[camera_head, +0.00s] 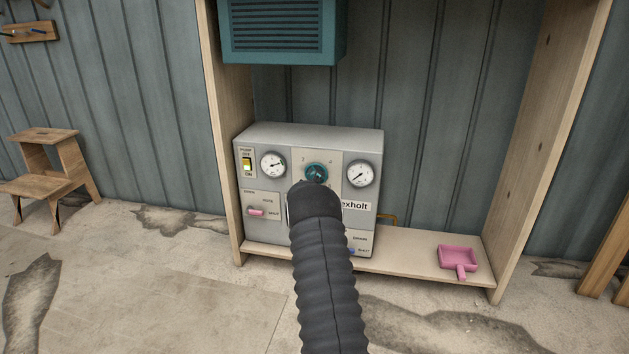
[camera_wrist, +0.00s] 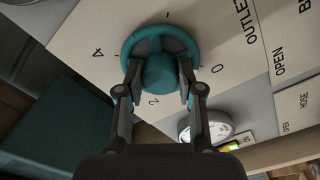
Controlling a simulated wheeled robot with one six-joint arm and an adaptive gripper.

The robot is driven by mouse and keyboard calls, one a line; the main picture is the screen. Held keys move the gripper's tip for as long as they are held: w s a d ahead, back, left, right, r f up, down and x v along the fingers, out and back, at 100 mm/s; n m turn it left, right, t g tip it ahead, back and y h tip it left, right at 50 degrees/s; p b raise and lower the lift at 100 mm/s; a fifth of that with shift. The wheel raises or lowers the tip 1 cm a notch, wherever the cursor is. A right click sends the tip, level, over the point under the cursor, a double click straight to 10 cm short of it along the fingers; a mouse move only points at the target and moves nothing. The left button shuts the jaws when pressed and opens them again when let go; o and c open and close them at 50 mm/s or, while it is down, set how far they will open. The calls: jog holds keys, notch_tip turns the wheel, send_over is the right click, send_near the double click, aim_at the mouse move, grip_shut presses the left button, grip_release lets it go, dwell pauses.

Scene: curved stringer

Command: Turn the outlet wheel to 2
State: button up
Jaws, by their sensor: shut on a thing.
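The teal outlet wheel (camera_head: 316,169) is on the front of a grey machine (camera_head: 300,137), between two round gauges. In the wrist view the wheel (camera_wrist: 132,46) shows as a ring with a round hub, with the marks 4, 2 and 0 on the panel around it. My gripper (camera_wrist: 159,78) has one finger on each side of the hub and is shut on it. In the head view my gripper (camera_head: 317,180) meets the wheel, and my dark arm covers the panel below. I cannot tell which number the wheel points to.
The machine stands on a wooden shelf (camera_head: 415,254) between upright boards, under a teal vented box (camera_head: 283,28). A pink dustpan-like scoop (camera_head: 458,259) lies on the shelf at right. A pink lever (camera_head: 257,212) and a yellow switch (camera_head: 247,165) are left of the wheel.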

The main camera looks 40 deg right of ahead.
jog(key=shift+f, duration=0.1)
jog(key=m+b, duration=0.7)
jog(key=m, duration=1)
jog(key=shift+w+a+m+b, duration=0.1)
jog(key=shift+w+m+b, duration=0.05)
jog(key=shift+m+b, duration=0.2)
dwell(0.4)
jog(key=o, duration=1.2)
jog(key=shift+c, duration=0.2)
